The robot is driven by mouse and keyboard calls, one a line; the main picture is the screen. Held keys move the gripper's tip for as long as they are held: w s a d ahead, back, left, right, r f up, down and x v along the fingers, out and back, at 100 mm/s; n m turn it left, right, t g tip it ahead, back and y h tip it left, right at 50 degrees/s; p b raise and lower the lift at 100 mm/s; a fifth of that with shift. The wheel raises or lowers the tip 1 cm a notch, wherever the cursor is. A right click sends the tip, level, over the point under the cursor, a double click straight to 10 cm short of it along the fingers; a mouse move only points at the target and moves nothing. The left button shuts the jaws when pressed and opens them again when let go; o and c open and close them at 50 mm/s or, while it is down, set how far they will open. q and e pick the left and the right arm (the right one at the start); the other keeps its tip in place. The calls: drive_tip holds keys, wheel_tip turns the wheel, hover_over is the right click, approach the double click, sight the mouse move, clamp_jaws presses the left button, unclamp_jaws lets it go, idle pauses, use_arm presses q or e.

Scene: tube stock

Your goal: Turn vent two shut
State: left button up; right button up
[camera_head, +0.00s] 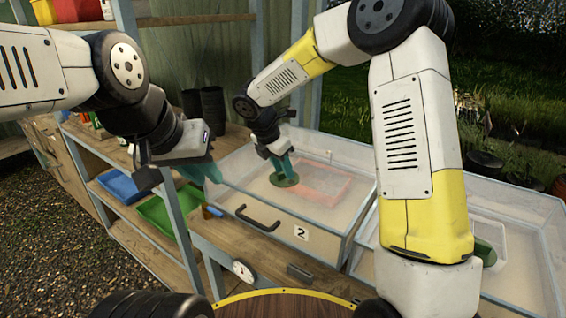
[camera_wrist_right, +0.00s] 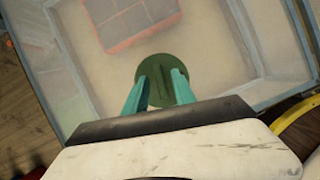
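Vent two is a round green disc (camera_head: 285,180) with a raised ridge, on the clear lid of the bin (camera_head: 327,230) labelled 2. The disc also shows in the right wrist view (camera_wrist_right: 160,74). My right gripper (camera_head: 281,168) is down at the disc. In the right wrist view its teal fingers (camera_wrist_right: 163,84) stand apart, one on each side of the disc's middle. I cannot tell whether they press on the ridge. My left gripper (camera_head: 203,171) hangs left of the bin, its teal fingers apart and empty.
A second clear bin (camera_head: 525,265) with a green vent (camera_head: 485,252) stands at right, partly behind my right arm. The bin labelled 2 has a dark handle (camera_head: 257,219). A round gauge (camera_head: 243,271) is on the front. Blue (camera_head: 122,186) and green trays (camera_head: 158,214) sit on the lower left shelf.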

clamp_jaws()
drive_tip(key=shift+m, duration=0.4)
drive_tip(key=m+g, duration=0.1)
drive_tip(key=m, duration=0.2)
drive_tip(key=shift+w+a+h, duration=0.1)
drive_tip(key=shift+h, duration=0.3)
drive_tip(key=m+g, duration=0.1)
drive_tip(key=m, duration=0.3)
drive_tip(key=shift+w+g, duration=0.1)
drive_tip(key=shift+g, duration=0.3)
drive_tip(key=m+g, duration=0.1)
drive_tip(key=m, duration=0.3)
drive_tip(key=shift+w, duration=0.1)
drive_tip(key=shift+m+g, duration=0.8)
drive_tip(key=shift+m, duration=1.1)
drive_tip(key=shift+o, duration=0.6)
unclamp_jaws()
